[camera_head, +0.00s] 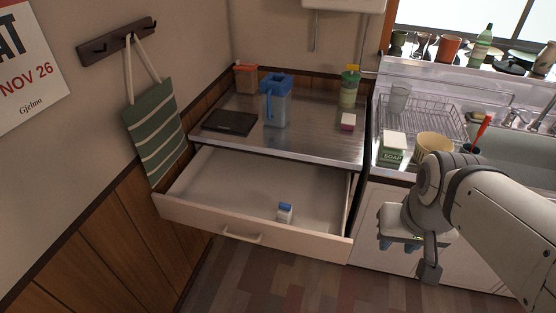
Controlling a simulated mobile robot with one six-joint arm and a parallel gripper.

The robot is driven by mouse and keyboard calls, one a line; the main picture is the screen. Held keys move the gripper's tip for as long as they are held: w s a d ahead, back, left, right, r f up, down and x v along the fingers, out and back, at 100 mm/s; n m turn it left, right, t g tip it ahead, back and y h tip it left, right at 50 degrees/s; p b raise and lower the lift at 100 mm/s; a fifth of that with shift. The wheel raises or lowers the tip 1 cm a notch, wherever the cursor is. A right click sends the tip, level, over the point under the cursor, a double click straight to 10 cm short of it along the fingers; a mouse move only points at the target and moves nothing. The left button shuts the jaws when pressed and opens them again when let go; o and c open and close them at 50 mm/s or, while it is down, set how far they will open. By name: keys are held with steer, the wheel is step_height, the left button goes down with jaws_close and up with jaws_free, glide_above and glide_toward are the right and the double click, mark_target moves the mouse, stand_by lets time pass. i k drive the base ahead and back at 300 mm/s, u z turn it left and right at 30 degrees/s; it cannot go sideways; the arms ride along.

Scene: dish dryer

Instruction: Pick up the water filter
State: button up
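A small white item with a blue top (285,213) stands in the open drawer (240,185), near its front wall and right of the handle; it looks like a filter cartridge. A clear pitcher with a blue lid and handle (275,103) stands upright on the steel counter above the drawer. I cannot tell for certain which of the two is the water filter. My gripper (408,250) hangs at the right, in front of the sink cabinet, apart from both. It points down, and its fingers are too small and partly covered to show their opening.
The steel counter (310,140) holds a dark flat board (229,123), an orange-lidded container (246,78), a yellow-green bottle (349,88) and a small red-white box (347,121). A soap box (393,147) and bowl (436,147) sit by the sink. The drawer is otherwise empty.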

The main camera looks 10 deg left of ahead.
mark_target(285, 211)
steer(key=z, duration=1.35)
steer(key=i, duration=0.8)
steer(key=u, duration=2.5)
steer(key=i, duration=0.5)
steer(key=z, duration=0.1)
